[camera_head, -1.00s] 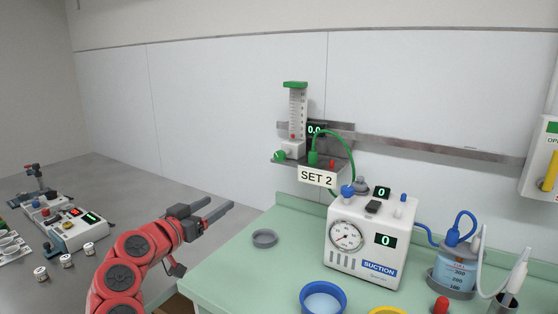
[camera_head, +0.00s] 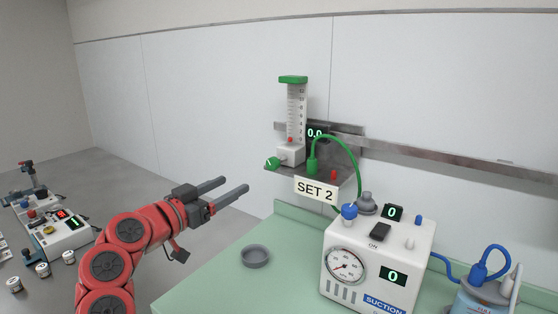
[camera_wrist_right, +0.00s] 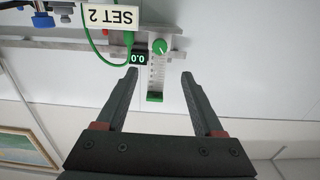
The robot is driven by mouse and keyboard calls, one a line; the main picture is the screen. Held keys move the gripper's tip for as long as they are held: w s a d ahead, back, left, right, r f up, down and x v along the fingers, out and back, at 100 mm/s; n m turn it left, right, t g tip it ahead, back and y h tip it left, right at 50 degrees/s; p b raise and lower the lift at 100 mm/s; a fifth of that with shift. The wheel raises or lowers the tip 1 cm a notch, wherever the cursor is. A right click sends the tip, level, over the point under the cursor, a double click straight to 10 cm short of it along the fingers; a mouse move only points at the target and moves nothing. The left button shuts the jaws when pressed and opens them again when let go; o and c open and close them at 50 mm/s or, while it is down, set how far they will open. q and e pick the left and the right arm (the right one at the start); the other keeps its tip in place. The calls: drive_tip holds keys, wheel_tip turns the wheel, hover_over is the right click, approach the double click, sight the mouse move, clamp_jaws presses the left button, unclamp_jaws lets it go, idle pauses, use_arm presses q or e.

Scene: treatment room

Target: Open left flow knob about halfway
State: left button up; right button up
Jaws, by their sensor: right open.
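The green flow knob (camera_head: 272,163) with a white mark sits on the left side of the white flowmeter block. The clear flowmeter tube (camera_head: 297,112) rises above it with a green cap, a red ball low in the tube. The display (camera_head: 316,133) beside it reads 0.0. My right gripper (camera_head: 237,185) is open and empty, left of the knob and a little lower in the head view, apart from it. In the right wrist view the knob (camera_wrist_right: 160,46) shows beyond the space between my open fingertips (camera_wrist_right: 159,73). My left gripper is not in view.
A SET 2 sign (camera_head: 316,191) hangs on the shelf front, with a green hose (camera_head: 345,148) looping above. A white suction unit (camera_head: 376,262) and a grey dish (camera_head: 256,256) stand on the green table. Space between gripper and knob looks clear.

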sight(271, 164)
drive_tip(key=p+x, duration=0.2)
drive_tip(key=x, duration=1.3)
drive_tip(key=shift+w+d+r, duration=0.1)
drive_tip(key=shift+w+d, duration=0.3)
drive_tip(key=shift+w, duration=0.1)
clamp_jaws()
